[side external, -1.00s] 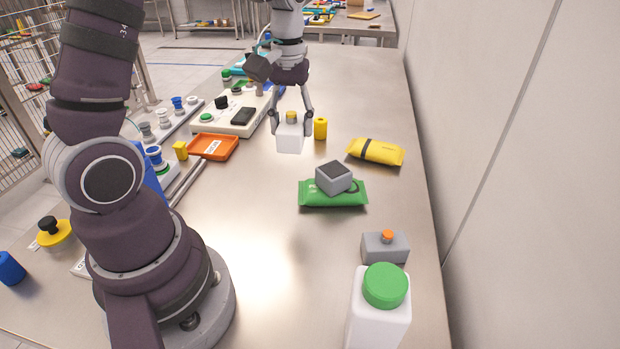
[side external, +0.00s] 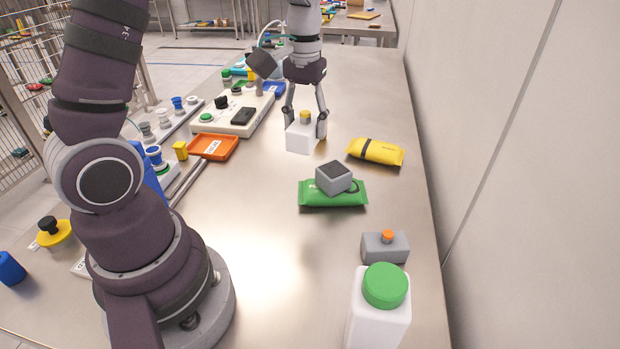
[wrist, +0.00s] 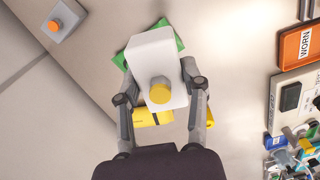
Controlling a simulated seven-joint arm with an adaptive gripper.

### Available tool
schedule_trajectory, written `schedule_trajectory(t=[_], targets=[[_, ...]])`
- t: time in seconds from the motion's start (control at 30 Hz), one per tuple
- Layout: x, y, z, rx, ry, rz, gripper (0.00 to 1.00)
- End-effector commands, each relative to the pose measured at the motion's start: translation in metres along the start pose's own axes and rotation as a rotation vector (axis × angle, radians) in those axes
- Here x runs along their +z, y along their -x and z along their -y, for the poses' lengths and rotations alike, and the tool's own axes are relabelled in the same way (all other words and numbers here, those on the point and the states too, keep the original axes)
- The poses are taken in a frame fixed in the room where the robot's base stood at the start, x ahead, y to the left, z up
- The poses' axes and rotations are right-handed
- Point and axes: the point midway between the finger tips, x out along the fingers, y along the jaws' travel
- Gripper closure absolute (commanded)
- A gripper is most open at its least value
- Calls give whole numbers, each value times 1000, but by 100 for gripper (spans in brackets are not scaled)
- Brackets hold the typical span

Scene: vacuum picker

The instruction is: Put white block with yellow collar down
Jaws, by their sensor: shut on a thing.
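The white block with yellow collar (side external: 300,138) is between the fingers of my gripper (side external: 305,128), which is shut on it. The block looks upright, its yellow collar on top. In the side view I cannot tell whether its base touches the table or hangs just above it. In the wrist view the block (wrist: 152,55) sits between the fingertips of my gripper (wrist: 160,82) and covers part of the green packet and yellow packet beyond it.
A yellow packet (side external: 375,152) lies right of the block. A green packet (side external: 350,193) with a grey block (side external: 333,178) on it lies nearer the camera. An orange tray (side external: 213,146) is to the left. Bare table lies between the tray and the green packet.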

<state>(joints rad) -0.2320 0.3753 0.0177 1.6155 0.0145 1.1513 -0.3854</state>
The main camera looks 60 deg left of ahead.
Motion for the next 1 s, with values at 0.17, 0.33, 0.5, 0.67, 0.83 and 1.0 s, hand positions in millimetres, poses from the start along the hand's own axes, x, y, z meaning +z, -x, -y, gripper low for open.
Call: schedule_trajectory(t=[0.17,0.33,0.5,0.67,0.83,1.0], targets=[[-1,-18,68,-1,611,3,96],[14,-34,122,-1,1170,2,96],[28,-43,149,0,1491,2,96],[30,-44,154,1,1559,0,96],[30,-45,154,1,1555,0,96],[32,-78,153,-5,1553,10,96]])
